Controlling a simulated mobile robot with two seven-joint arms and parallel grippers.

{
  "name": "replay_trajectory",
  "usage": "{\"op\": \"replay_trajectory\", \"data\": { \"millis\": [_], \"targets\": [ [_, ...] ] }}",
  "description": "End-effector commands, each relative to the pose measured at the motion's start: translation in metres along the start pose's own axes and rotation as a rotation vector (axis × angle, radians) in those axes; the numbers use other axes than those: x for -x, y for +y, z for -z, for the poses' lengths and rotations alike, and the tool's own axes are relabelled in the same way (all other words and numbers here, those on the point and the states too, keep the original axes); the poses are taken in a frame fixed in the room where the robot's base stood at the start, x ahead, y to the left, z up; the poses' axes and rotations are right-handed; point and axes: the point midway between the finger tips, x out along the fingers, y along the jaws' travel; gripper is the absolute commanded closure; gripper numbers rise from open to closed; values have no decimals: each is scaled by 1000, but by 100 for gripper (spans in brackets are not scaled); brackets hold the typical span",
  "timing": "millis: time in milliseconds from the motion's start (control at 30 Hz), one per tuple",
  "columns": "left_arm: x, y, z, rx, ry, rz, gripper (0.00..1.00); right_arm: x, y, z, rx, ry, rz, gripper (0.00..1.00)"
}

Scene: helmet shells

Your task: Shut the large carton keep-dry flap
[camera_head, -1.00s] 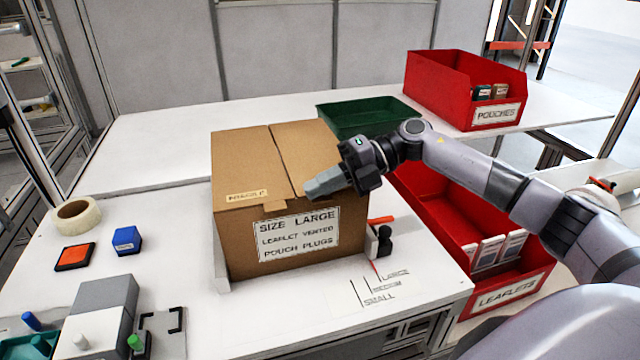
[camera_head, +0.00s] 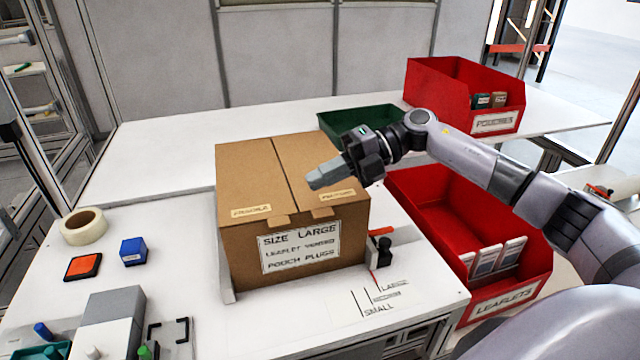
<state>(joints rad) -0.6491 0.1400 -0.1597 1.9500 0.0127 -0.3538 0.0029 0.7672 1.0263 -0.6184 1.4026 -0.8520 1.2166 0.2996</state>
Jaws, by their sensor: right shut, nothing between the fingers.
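The large carton (camera_head: 243,250) stands on the white bench, with a printed "SIZE LARGE" label on its front. Its two top flaps, the left flap (camera_head: 247,180) and the right flap (camera_head: 305,155), lie flat and meet at a centre seam. Each has a small sticker and a tab at the front edge. My right gripper (camera_head: 318,181) is shut and empty, over the right flap near its right side; whether it touches cannot be told. It hides part of that flap. My left gripper is not in view.
A green tray (camera_head: 350,122) lies behind the carton. A red pouches bin (camera_head: 440,90) and a red leaflets bin (camera_head: 530,268) stand at the right. Tape (camera_head: 84,226), a blue block (camera_head: 133,251) and an orange pad (camera_head: 83,267) lie on the bench at left.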

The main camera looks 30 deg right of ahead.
Motion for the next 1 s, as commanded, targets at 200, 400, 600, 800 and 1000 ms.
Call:
{"op": "replay_trajectory", "data": {
  "millis": [200,400,600,800,1000],
  "targets": [
    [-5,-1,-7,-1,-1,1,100,19,51,0,8,-2,-1,100],
    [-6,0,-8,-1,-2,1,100,30,81,0,3,0,-1,100],
    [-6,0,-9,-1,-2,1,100,34,93,0,1,-1,0,100],
    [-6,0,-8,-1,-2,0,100,35,94,0,-1,0,1,100],
    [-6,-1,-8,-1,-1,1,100,35,94,0,-1,0,0,100]
  ]
}}
